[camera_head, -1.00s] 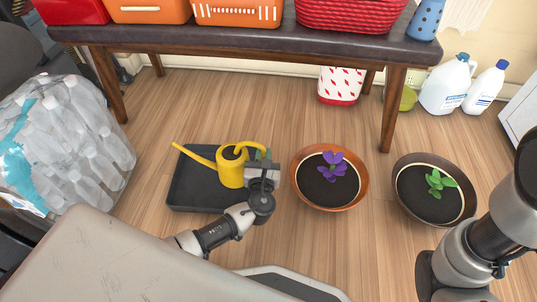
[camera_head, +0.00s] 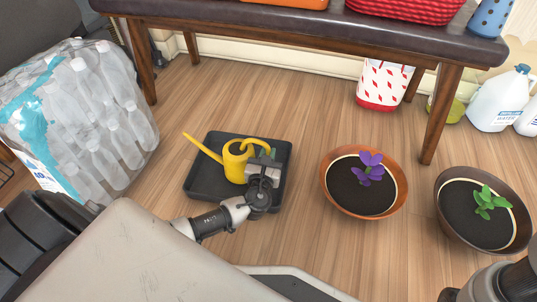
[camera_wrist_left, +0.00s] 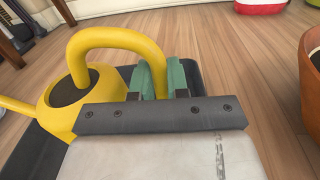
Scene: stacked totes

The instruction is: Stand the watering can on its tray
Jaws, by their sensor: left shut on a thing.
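The yellow watering can (camera_head: 235,164) stands upright over the black tray (camera_head: 208,184) on the floor, its spout pointing left. Whether its base touches the tray is hard to tell. My left gripper (camera_head: 264,160) is at the right side of the can, shut on its handle. In the left wrist view the yellow handle (camera_wrist_left: 108,34) arches up and comes down by the green fingertips (camera_wrist_left: 163,76), and the can's dark opening shows at left. The grip point itself is partly hidden. My right gripper is out of view; only part of that arm shows at lower right.
A terracotta pot with purple flowers (camera_head: 366,208) stands right of the tray, and a brown pot with a green seedling (camera_head: 455,215) is farther right. A bottle pack (camera_head: 85,120) is at left. A bench (camera_head: 300,28) stands behind. Bare floor lies between tray and bench.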

